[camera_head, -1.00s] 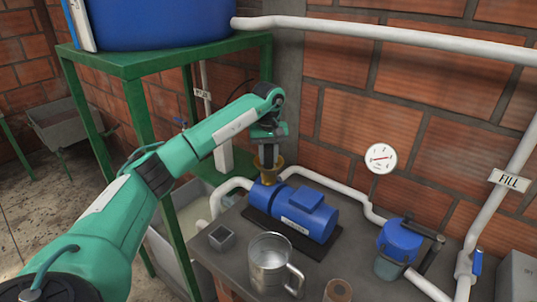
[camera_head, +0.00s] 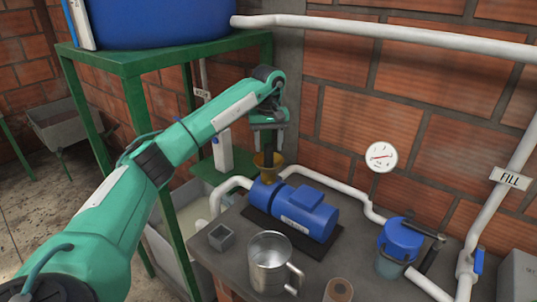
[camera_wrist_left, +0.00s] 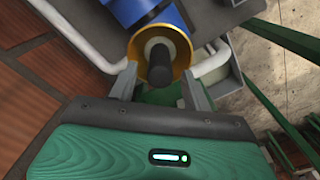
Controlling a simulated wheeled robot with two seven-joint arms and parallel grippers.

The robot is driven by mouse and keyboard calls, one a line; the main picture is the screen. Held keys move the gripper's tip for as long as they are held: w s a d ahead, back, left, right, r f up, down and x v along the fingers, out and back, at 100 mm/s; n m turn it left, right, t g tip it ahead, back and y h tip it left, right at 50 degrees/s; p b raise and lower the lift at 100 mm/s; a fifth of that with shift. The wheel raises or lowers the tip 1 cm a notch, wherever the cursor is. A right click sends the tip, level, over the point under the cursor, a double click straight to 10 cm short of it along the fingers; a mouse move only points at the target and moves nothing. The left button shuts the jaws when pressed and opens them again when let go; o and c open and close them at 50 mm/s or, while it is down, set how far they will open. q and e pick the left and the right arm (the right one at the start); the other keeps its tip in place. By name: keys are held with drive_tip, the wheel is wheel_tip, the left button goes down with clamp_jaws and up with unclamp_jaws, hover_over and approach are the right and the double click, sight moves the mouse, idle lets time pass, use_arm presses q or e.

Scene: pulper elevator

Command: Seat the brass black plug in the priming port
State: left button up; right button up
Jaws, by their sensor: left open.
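The black plug (camera_wrist_left: 159,66) stands in the brass-coloured funnel-shaped port (camera_wrist_left: 182,44), seen nearly end-on in the left wrist view. In the head view the dark plug (camera_head: 268,151) rises from the brass port (camera_head: 267,172) on the blue pump (camera_head: 306,216). How deep it sits cannot be told. My left gripper (camera_head: 269,142) is above the port with its fingers apart. In the left wrist view the open fingers (camera_wrist_left: 160,86) lie either side of the plug's near end, with gaps between. My right gripper is not in view.
A metal jug (camera_head: 268,266), a small grey box (camera_head: 221,237) and a brown ring (camera_head: 338,291) stand on the grey bench. A blue-topped filter (camera_head: 400,240) and white pipes are at the right. A green stand (camera_head: 130,64) carries a blue tank at the left.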

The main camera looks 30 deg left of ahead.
use_arm(q)
wheel_tip(320, 180, up, 6)
drive_tip(key=shift+r+b, duration=0.2)
drive_tip(key=shift+b, duration=0.15)
drive_tip(key=shift+r, duration=0.8)
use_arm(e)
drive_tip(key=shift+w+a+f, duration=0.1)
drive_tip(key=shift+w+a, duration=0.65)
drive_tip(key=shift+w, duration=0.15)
